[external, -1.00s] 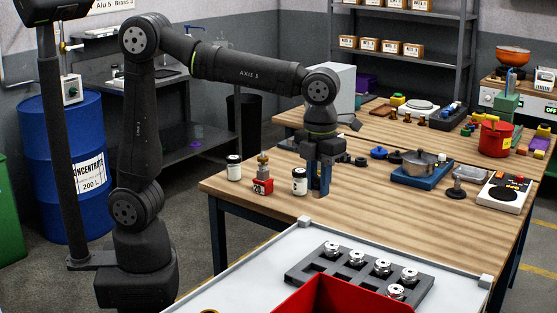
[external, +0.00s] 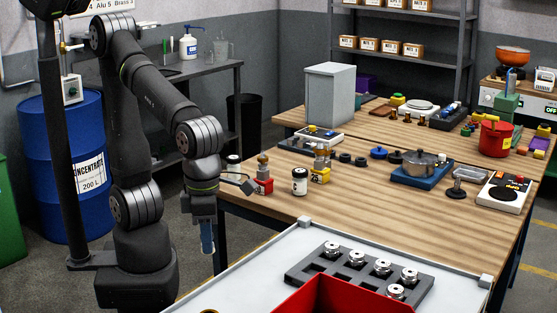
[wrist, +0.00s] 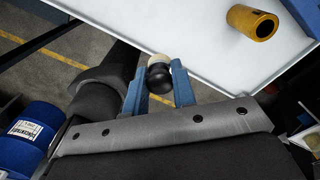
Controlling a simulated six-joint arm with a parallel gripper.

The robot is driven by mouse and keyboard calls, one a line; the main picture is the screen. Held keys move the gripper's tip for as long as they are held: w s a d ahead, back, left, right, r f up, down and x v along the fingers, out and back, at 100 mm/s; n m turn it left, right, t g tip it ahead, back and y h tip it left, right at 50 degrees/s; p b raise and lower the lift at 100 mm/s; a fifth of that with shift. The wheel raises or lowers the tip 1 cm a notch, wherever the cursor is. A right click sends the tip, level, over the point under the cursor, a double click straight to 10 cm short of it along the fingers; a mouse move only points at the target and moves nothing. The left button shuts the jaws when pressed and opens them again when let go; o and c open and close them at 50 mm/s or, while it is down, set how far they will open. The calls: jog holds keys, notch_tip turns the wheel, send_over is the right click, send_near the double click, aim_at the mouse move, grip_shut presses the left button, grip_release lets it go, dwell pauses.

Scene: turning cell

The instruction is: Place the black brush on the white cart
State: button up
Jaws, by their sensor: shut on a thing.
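My gripper (external: 207,240) hangs fingers-down left of the white cart (external: 262,262) in the external view. In the wrist view its blue fingers (wrist: 160,88) are shut on the black brush (wrist: 159,74), which has a dark rounded body and a pale cream end. In the external view the brush is mostly hidden by the fingers. The white cart top (wrist: 195,38) fills the upper part of the wrist view, and the brush overlaps its near edge there. How high the brush is relative to the cart top I cannot tell.
The cart also bears a red bin (external: 345,298) and a grey rack (external: 310,272) with several metal parts. The wooden table (external: 430,215) with jars and tools is behind. The cart's left part is mostly clear.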

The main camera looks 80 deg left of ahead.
jog(key=f, duration=0.2)
jog(key=w+f, duration=0.1)
jog(key=shift+w+a, duration=0.1)
jog(key=shift+a, duration=0.2)
send_over(260, 287)
notch_tip(260, 287, down, 6)
jog(key=shift+f, duration=2.05)
jog(key=o, duration=0.9)
jog(key=shift+f, duration=0.15)
jog(key=shift+o, duration=0.4)
notch_tip(260, 287, up, 12)
jog(key=shift+r, duration=0.2)
